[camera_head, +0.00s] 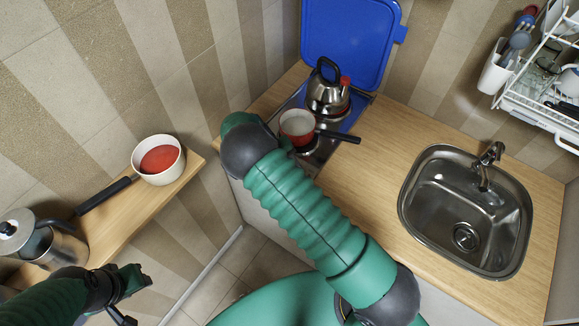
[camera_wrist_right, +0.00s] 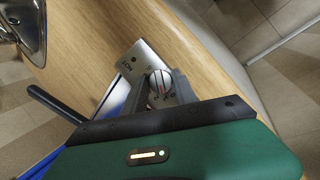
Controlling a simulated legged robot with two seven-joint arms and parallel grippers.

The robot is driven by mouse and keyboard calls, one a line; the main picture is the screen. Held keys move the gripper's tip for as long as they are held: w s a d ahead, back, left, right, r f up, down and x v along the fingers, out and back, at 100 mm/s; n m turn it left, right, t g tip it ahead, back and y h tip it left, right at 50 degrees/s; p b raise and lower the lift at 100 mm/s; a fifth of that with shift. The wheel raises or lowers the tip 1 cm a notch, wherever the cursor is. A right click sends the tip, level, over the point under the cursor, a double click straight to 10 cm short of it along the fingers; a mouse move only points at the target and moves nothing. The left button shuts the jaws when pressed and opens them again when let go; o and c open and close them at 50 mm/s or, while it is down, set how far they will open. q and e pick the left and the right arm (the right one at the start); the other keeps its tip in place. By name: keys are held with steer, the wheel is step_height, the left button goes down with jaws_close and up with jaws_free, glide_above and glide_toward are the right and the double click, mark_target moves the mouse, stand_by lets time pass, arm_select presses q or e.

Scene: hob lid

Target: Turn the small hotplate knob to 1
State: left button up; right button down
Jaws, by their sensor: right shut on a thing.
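The hob (camera_head: 364,101) is set in the counter under a raised blue lid (camera_head: 347,40). In the right wrist view, a round silver knob (camera_wrist_right: 160,92) with a red mark sits on the hob's metal panel (camera_wrist_right: 141,55). My right gripper (camera_wrist_right: 161,90) is shut on this knob, one finger on each side. The number it points to is too small to read. In the head view, my right arm hides the knob and this gripper. My left gripper (camera_head: 128,290) is at the lower left, away from the hob; its opening is unclear.
A kettle (camera_head: 326,95) and a small red saucepan (camera_head: 297,123) stand on the hob, the saucepan's dark handle pointing right. A sink (camera_head: 440,205) and dish rack (camera_head: 540,105) are on the right. A shelf (camera_head: 112,222) at left holds a white pan (camera_head: 158,160) and a metal pot (camera_head: 62,250).

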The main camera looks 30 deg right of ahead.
steer(key=shift+s+a+f, duration=0.15)
steer(key=shift+s+f, duration=0.1)
steer(key=shift+s, duration=0.1)
steer(key=c, duration=1.3)
jaws_free()
steer(key=o, duration=0.3)
steer(key=shift+r, duration=0.1)
steer(key=shift+w+r, duration=0.1)
steer(key=shift+w, duration=0.1)
steer(key=shift+w+a+r, duration=0.1)
steer(key=shift+r, duration=0.15)
steer(key=b+v, duration=0.3)
steer(key=v, duration=1.3)
steer(key=shift+a, duration=0.1)
